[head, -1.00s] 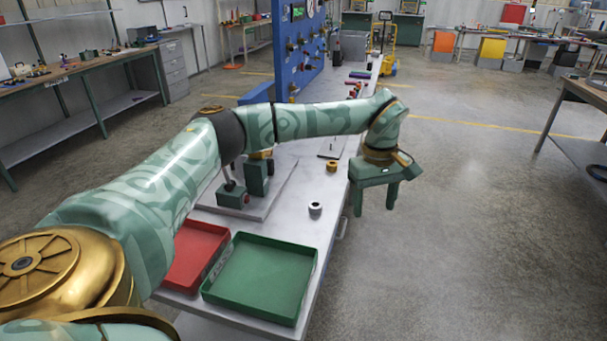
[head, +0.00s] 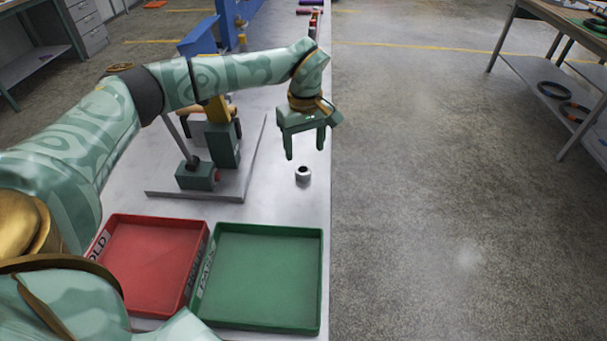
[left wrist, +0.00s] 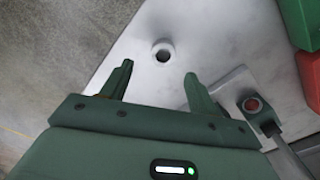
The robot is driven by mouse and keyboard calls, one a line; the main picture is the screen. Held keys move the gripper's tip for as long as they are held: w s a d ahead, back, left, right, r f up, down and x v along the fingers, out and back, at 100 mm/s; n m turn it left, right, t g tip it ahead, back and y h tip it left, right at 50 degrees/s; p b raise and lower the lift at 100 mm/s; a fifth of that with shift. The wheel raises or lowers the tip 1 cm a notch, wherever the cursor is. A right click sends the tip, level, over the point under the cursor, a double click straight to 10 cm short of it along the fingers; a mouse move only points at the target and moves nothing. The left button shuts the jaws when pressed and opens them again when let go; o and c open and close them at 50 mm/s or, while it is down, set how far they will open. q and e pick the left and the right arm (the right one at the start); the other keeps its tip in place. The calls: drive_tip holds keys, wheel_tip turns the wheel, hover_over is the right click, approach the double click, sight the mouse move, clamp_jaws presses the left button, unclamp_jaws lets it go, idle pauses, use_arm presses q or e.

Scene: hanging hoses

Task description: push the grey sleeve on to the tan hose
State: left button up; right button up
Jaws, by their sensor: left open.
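The grey sleeve (head: 303,174), a short ring with a dark bore, stands on the white bench near its right edge. In the left wrist view the sleeve (left wrist: 163,50) lies just beyond the fingertips, roughly between their lines. My left gripper (head: 305,150) is open and empty, fingers pointing down, apart from the sleeve. In the left wrist view its two fingers (left wrist: 158,72) are spread wide. I cannot make out a tan hose in either view. My right gripper is not in view.
A green clamp fixture (head: 196,177) on a grey plate stands left of the sleeve. A red tray (head: 152,219) and a green tray (head: 270,229) sit at the bench's near end. Bench around the sleeve is clear. Open floor lies right.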

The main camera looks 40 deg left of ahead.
sight(303, 167)
use_arm(q)
wheel_tip(303, 167, down, 2)
drive_tip(key=shift+f+b, duration=0.1)
drive_tip(key=shift+b, duration=0.2)
drive_tip(key=f+b, duration=0.1)
drive_tip(key=f, duration=0.1)
drive_tip(key=f+b, duration=0.1)
drive_tip(key=f, duration=0.1)
drive_tip(key=shift+s+a+f, duration=0.1)
drive_tip(key=shift+s+f, duration=0.1)
drive_tip(key=shift+f, duration=0.2)
drive_tip(key=shift+r, duration=0.15)
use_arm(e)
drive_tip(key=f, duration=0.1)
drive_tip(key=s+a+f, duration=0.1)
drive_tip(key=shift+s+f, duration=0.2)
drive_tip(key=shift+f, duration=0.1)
use_arm(q)
drive_tip(key=c, duration=0.9)
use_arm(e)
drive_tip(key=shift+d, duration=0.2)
